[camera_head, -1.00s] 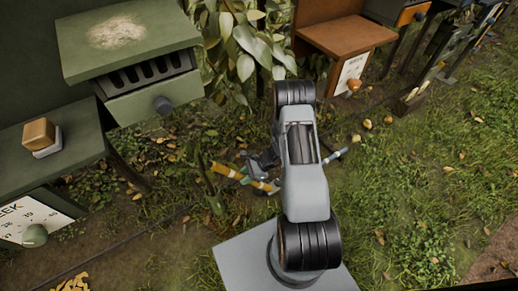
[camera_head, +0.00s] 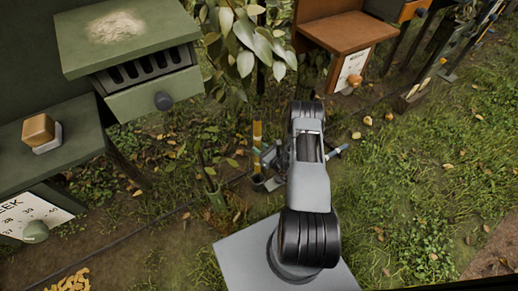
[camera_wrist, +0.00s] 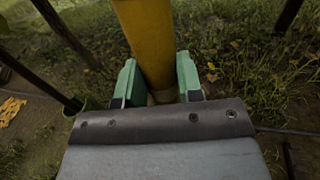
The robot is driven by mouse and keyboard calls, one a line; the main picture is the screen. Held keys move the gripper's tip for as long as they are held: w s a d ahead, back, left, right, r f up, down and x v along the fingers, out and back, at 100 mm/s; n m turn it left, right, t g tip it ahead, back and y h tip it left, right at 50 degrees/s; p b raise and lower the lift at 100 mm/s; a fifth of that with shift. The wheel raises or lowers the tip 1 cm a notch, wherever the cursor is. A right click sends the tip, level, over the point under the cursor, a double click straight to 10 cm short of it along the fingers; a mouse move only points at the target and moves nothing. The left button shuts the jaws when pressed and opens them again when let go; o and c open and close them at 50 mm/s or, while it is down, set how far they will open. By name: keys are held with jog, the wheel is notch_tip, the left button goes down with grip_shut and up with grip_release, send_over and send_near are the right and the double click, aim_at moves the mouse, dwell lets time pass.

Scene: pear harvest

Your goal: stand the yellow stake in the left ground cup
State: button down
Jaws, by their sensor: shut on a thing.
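The yellow stake (camera_head: 257,143) stands close to upright in my gripper (camera_head: 267,160), with a pale band along it. In the wrist view the stake (camera_wrist: 150,45) rises between the two green fingers of my gripper (camera_wrist: 160,85), which are shut on it. Its lower end is hidden in the wrist view. In the head view a dark, cup-like shape (camera_head: 258,180) shows below the stake; I cannot tell if the stake touches it. A green cup (camera_head: 213,198) with a thin dark stake in it is to the left. A green cup rim also shows in the wrist view (camera_wrist: 88,103).
A green cabinet with a drawer (camera_head: 155,92) and a green bench (camera_head: 60,150) stand at left. A leafy plant (camera_head: 245,45) and a brown stand (camera_head: 340,35) are behind. A dark line crosses the ground (camera_head: 110,245). Grass at right is mostly open.

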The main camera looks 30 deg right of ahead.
notch_tip(320, 180, down, 4)
jog(key=b, duration=0.3)
jog(key=shift+f, duration=0.2)
jog(key=shift+r, duration=0.1)
